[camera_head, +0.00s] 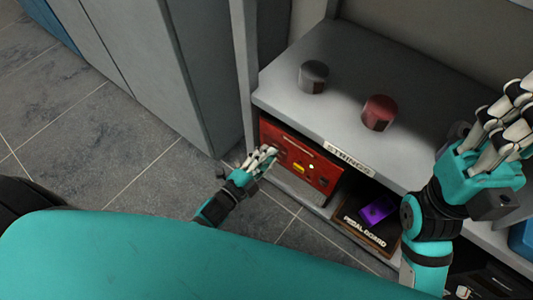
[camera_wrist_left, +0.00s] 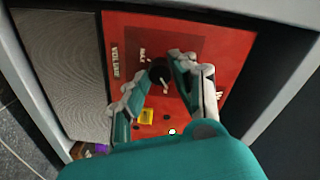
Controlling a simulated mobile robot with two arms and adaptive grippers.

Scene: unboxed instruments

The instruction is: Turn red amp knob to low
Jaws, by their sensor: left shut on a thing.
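The red amp (camera_head: 315,172) stands in the shelf bay under the "STRINGS" label, its front facing out. Its red panel (camera_wrist_left: 228,45) fills much of the left wrist view, with "VOLUME" and "MAX" lettering. A black round knob (camera_wrist_left: 160,74) with a light pointer mark sits on this panel, between my left fingers. My left gripper (camera_head: 268,155) is at the left part of the amp front and is shut on the knob, which its hand hides in the head view. My right gripper (camera_head: 498,125) is raised at the right, its fingers spread and empty.
A pedal board (camera_head: 365,225) with a purple pedal (camera_head: 377,209) lies right of the amp. Grey cabinets (camera_head: 165,70) stand left; the tiled floor (camera_head: 95,150) is clear.

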